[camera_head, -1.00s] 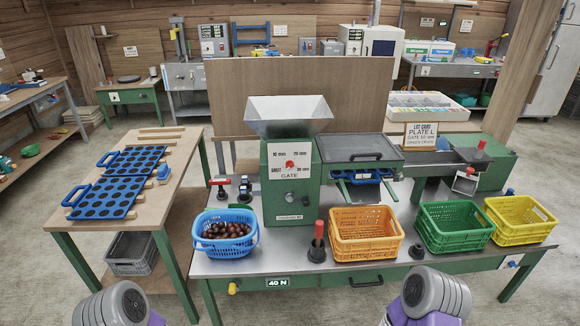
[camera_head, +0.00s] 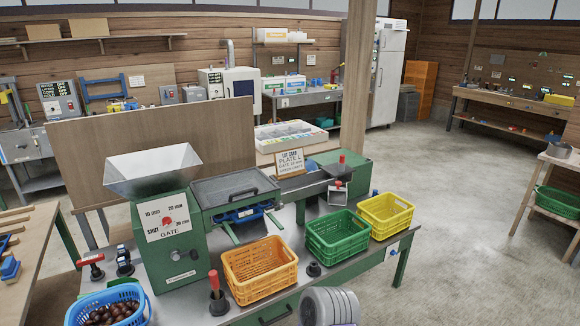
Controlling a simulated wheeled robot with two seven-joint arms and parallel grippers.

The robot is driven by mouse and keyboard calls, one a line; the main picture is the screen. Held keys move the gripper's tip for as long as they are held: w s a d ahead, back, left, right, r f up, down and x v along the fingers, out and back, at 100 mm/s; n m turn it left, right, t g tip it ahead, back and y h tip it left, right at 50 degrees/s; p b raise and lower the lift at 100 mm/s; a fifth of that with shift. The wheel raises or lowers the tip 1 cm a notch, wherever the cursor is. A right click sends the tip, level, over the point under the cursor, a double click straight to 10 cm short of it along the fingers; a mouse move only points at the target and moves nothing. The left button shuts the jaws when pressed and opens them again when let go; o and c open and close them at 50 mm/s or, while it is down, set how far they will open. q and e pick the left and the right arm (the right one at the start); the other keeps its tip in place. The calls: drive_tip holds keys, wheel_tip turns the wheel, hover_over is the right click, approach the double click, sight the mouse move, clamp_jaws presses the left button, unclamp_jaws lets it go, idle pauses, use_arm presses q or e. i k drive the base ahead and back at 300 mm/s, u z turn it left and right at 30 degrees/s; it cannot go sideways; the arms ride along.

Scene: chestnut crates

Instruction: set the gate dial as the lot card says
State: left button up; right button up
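The gate dial is a small red knob (camera_head: 168,222) on a white plate (camera_head: 165,217) on the green machine (camera_head: 172,258). The plate reads SHUT, 10 mm, 20 mm and 30 mm around the knob, with GATE below. I cannot tell which mark the knob points to. The lot card (camera_head: 291,162) stands on the bench behind the crates. Its line "PLATE L" reads clearly; the gate figure below is too small to read surely. Neither gripper is in view; only a grey rounded part of my arm shows at the bottom edge.
A blue basket of chestnuts (camera_head: 143,306) stands at front left. Orange (camera_head: 262,290), green (camera_head: 340,250) and yellow (camera_head: 388,228) crates line the bench. A red-handled lever (camera_head: 214,283) stands before the machine. A metal hopper (camera_head: 150,182) tops it. Open floor lies right.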

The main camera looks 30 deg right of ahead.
sight(166, 220)
drive_tip(key=z, duration=0.1)
drive_tip(key=k, duration=0.4)
drive_tip(key=u, duration=0.8)
drive_tip(key=i, duration=1.45)
drive_tip(key=z, duration=0.25)
